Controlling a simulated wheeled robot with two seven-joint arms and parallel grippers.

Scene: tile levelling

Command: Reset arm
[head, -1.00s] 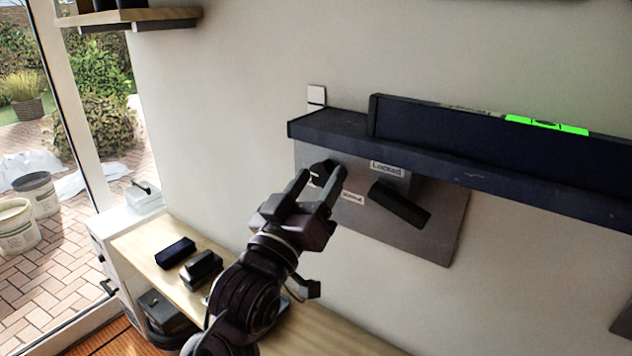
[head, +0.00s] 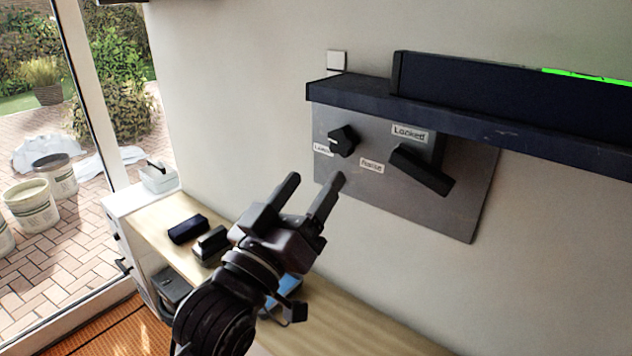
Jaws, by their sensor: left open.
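My left gripper (head: 311,190) is open and empty, with its two fingers pointing up toward the wall panel. It shows in front of and below the grey metal panel (head: 455,205), apart from the controls. The panel carries a black round knob (head: 342,141) at its left and a black lever handle (head: 421,170) to the right, slanting down to the right. Labels beside them include "Locked" (head: 410,133) above the lever and a smaller one between knob and lever. My right gripper is not in view.
A dark blue shelf (head: 345,88) juts from the wall above the panel and carries a long dark level with a green strip (head: 600,78). Below, a wooden worktop (head: 350,312) holds dark blocks (head: 188,229). A window stands at the left.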

